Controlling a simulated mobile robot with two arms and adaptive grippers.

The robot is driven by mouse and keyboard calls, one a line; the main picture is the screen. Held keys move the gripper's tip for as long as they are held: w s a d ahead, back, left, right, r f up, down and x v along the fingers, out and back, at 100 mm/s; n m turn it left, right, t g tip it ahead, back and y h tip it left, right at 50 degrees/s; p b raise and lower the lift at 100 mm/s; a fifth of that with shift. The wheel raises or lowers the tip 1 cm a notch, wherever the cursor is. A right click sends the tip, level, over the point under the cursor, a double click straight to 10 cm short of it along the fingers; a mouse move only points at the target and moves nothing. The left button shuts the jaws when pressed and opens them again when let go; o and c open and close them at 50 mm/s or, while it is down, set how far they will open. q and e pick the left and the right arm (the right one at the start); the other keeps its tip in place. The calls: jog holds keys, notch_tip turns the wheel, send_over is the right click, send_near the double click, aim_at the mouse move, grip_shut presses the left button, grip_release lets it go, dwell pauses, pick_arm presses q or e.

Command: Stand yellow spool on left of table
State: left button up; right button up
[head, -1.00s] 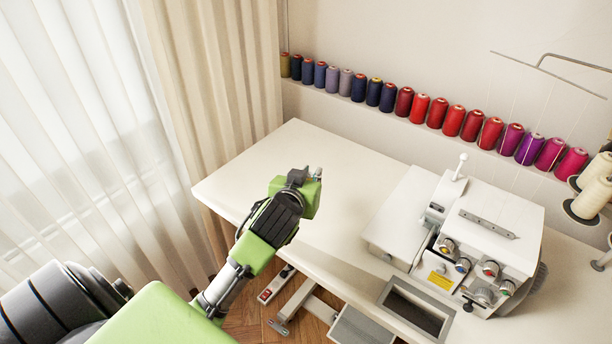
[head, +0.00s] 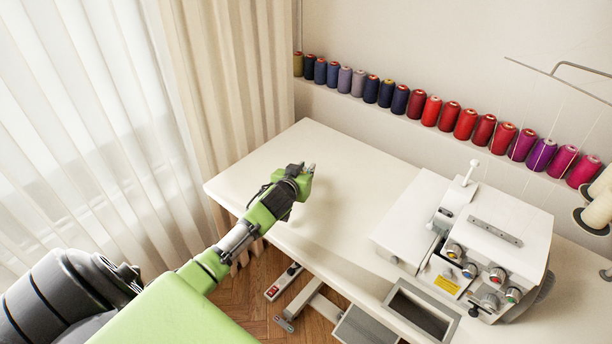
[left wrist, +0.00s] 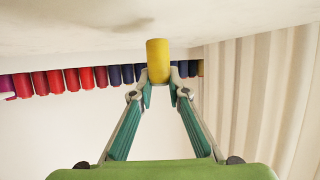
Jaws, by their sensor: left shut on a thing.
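The yellow spool (left wrist: 158,52) is held between the fingertips of my left gripper (left wrist: 159,80) in the left wrist view. That view is upside down, with the white tabletop across its top. The spool's long axis runs up and down in the picture. I cannot tell whether its end touches the table. In the head view my left gripper (head: 308,170) is over the left part of the white table (head: 345,165), and it hides the spool there. My right gripper is not in view.
A white sewing machine (head: 480,235) stands on the right part of the table. A row of coloured spools (head: 433,110) lines the wall ledge behind. A beige curtain (head: 230,80) hangs to the left. The left tabletop around my gripper is clear.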

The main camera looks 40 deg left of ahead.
pick_arm(q)
notch_tip(320, 180, down, 2)
jog(key=shift+d+f, duration=0.1)
jog(key=shift+f, duration=0.25)
jog(key=shift+f, duration=0.1)
jog(key=o, duration=0.8)
jog(key=shift+s, duration=0.15)
jog(key=v, duration=1.2)
